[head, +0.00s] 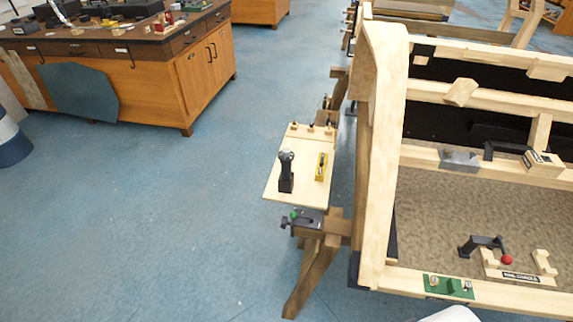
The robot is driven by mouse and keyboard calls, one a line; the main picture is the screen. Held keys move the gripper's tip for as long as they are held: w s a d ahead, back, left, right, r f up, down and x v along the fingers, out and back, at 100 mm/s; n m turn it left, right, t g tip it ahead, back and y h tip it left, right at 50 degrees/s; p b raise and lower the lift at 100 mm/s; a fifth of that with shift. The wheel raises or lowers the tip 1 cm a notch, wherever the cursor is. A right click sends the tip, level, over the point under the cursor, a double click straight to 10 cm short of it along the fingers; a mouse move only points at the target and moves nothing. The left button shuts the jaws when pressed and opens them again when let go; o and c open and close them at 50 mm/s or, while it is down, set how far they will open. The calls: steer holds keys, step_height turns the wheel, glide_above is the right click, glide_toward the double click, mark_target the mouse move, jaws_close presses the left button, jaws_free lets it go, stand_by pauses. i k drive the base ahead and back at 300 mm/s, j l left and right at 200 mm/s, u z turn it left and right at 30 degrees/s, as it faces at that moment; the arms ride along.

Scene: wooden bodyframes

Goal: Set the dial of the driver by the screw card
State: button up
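A black driver-like tool (287,170) stands upright on a small pale wooden board (274,190) beside the wooden frame. Its dial is too small to make out. Just right of it on the same board is a yellow item (321,167) with dark marks, possibly the screw card; I cannot read it. The two stand apart with a narrow gap between them. My gripper is not in view.
A grey-black clamp with a green part (306,222) sits at the board's near edge. The large wooden bodyframe (379,170) rises close on the right. A workbench (150,75) stands at the upper left. Blue floor (160,220) left of the board is clear.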

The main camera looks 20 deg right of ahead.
mark_target(285, 152)
steer(key=z, duration=0.35)
steer(key=i+j+z, duration=0.15)
steer(key=j+z, duration=0.2)
steer(key=i+j+z, duration=0.1)
steer(key=j+z, duration=0.15)
steer(key=z, duration=0.15)
steer(key=j+z, duration=0.5)
steer(key=j, duration=0.55)
steer(key=j+z, duration=0.15)
steer(key=j, duration=0.55)
steer(key=j+z, duration=0.15)
steer(key=j, duration=0.55)
steer(key=k+j+z, duration=0.15)
steer(key=j, duration=0.55)
steer(key=k+j, duration=0.1)
steer(key=j, duration=1)
steer(key=k+j, duration=0.15)
steer(key=j, duration=0.4)
